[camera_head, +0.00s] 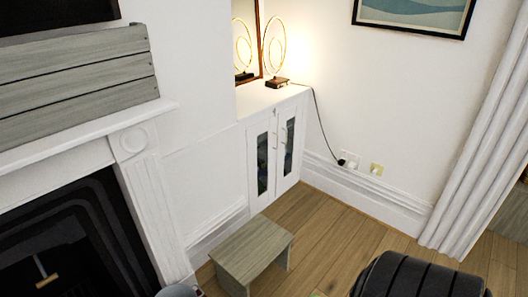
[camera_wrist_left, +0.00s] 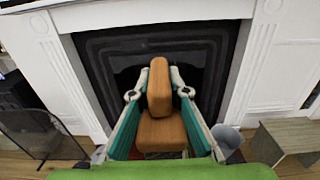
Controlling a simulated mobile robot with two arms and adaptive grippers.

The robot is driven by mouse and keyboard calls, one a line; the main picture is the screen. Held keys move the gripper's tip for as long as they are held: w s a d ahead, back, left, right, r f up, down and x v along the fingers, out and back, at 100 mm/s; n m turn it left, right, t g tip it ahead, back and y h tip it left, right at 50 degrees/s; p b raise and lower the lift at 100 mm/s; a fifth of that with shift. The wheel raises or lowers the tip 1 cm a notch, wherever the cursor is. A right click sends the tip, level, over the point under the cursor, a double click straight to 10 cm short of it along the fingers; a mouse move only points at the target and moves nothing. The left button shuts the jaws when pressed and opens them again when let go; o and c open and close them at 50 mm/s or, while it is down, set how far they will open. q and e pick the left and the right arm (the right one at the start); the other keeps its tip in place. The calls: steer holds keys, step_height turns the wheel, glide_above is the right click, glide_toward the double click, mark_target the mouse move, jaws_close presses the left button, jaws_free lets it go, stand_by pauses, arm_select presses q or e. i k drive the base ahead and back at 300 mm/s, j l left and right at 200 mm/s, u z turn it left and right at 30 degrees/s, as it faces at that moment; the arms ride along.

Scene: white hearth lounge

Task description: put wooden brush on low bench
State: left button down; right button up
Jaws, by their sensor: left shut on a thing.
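The low bench (camera_head: 253,252) is a small grey-wood bench standing on the floor, right of the fireplace in the head view. In the left wrist view the bench (camera_wrist_left: 290,134) shows at the right edge, apart from my gripper. My left gripper (camera_wrist_left: 159,92), with teal fingers, is shut on the wooden brush (camera_wrist_left: 159,80), an orange-brown block held between the fingertips. It is in front of the dark fireplace opening in that view. My right gripper is in neither view.
A grey bucket (camera_wrist_left: 228,138) stands between the fireplace (camera_wrist_left: 105,50) and the bench. A white cabinet (camera_head: 276,150) with a lit ring lamp (camera_head: 275,50) stands behind the bench. A dark ribbed seat (camera_head: 415,277) is at the lower right.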

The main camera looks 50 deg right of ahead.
mark_target(235, 261)
steer(key=i+l, duration=0.1)
steer(key=l, duration=0.45)
steer(key=i+l, duration=0.1)
steer(key=l, duration=0.45)
steer(key=i+l, duration=0.1)
steer(key=l, duration=0.4)
steer(key=i+l, duration=0.1)
steer(key=l, duration=0.45)
steer(key=i+l, duration=0.1)
steer(key=l, duration=0.45)
